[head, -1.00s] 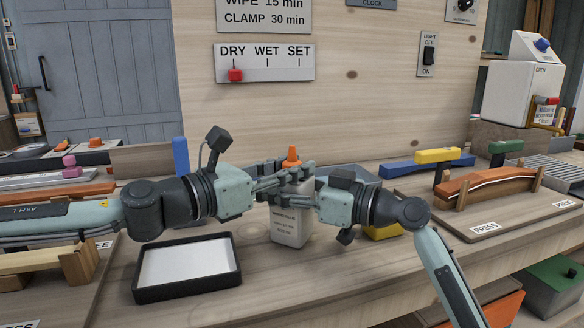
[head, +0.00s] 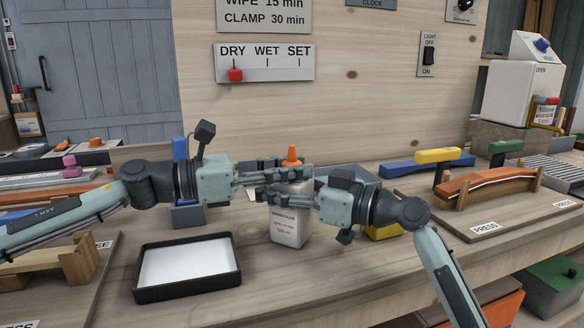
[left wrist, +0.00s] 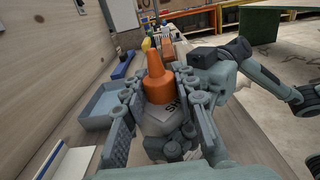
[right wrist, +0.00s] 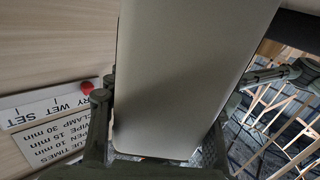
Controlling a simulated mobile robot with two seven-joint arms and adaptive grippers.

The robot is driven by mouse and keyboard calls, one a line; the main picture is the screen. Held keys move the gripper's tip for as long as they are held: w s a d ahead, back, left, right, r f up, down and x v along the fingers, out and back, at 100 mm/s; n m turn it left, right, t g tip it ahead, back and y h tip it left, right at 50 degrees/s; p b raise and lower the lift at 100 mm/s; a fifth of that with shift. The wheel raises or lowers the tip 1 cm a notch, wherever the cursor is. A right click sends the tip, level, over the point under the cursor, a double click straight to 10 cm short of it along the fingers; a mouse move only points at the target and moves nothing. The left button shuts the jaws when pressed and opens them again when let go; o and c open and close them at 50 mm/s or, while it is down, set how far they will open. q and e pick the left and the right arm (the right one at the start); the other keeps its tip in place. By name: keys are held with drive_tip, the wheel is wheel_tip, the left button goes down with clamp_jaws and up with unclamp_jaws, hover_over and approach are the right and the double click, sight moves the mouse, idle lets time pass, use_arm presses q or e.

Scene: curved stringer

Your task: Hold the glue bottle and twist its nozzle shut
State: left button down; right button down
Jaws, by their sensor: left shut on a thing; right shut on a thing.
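The glue bottle (head: 289,226) stands upright on the bench, pale grey with a printed label and an orange cone nozzle (head: 292,153) on top. My right gripper (head: 296,191) comes from the right and is shut on the bottle's body; in the right wrist view the bottle body (right wrist: 190,70) fills the space between the fingers. My left gripper (head: 290,172) comes from the left and is shut at the nozzle. In the left wrist view the nozzle (left wrist: 159,80) sits between its fingers, its tip showing above them. The fingers hide the nozzle's base.
A black-rimmed tray (head: 187,292) lies in front, left of the bottle. A blue-grey bin (head: 187,216) and a yellow block (head: 384,232) are near the arms. A clamped curved piece (head: 488,188) stands at the right. The wooden panel (head: 350,110) rises behind.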

use_arm(q)
drive_tip(key=c, duration=1.2)
unclamp_jaws()
drive_tip(key=shift+o, duration=0.2)
drive_tip(key=shift+a, duration=0.1)
drive_tip(key=v, duration=1.1)
drive_tip(key=shift+a, duration=0.35)
drive_tip(key=shift+s, duration=0.15)
